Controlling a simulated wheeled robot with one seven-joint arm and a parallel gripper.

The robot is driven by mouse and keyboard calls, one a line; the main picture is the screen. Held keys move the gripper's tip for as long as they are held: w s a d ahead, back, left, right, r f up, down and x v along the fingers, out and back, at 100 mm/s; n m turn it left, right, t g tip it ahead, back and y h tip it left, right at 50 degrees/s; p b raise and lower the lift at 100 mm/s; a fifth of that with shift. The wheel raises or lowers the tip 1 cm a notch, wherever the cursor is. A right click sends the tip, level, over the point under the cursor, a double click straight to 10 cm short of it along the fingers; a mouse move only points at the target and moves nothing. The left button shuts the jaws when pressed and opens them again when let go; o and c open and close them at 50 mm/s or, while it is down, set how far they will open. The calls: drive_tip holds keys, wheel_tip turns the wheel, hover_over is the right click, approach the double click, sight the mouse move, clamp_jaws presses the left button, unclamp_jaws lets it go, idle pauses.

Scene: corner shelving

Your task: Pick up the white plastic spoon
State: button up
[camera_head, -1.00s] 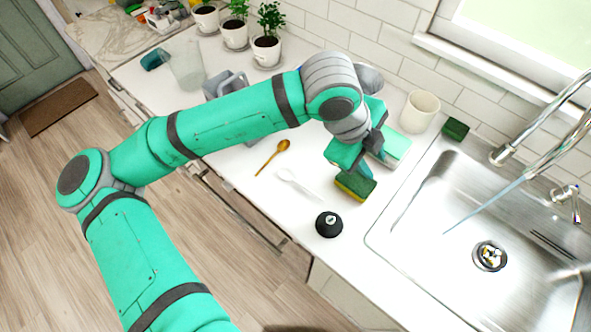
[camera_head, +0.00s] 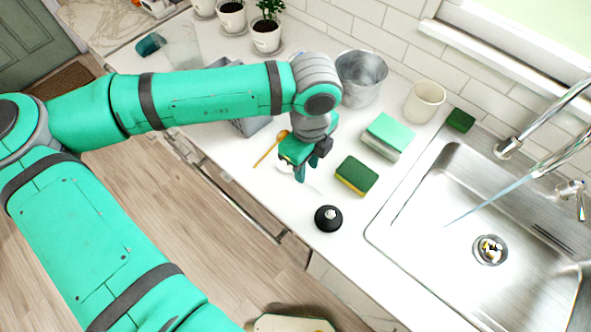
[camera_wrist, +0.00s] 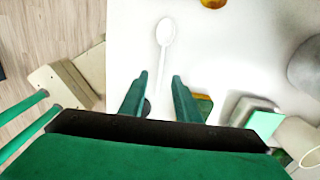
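The white plastic spoon (camera_wrist: 165,36) lies on the white counter in the wrist view, its bowl at the top and its handle running down between my fingers' line of sight. In the head view my gripper covers most of it; a bit of its white handle (camera_head: 313,187) may show beside the fingers. My gripper (camera_wrist: 158,82) is open, its two green fingers apart with nothing between them. In the head view my gripper (camera_head: 301,170) is over the spoon; its exact height above the counter is hard to tell.
A wooden spoon (camera_head: 272,149) lies just left of my gripper. A green-yellow sponge (camera_head: 357,175), a black round knob-topped object (camera_head: 328,218) and a stack of green and white blocks (camera_head: 388,136) are to the right. A metal pot (camera_head: 361,78) stands behind. The sink (camera_head: 470,190) is at right.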

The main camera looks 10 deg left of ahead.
drive_tip(key=shift+f, duration=2.6)
clamp_jaws()
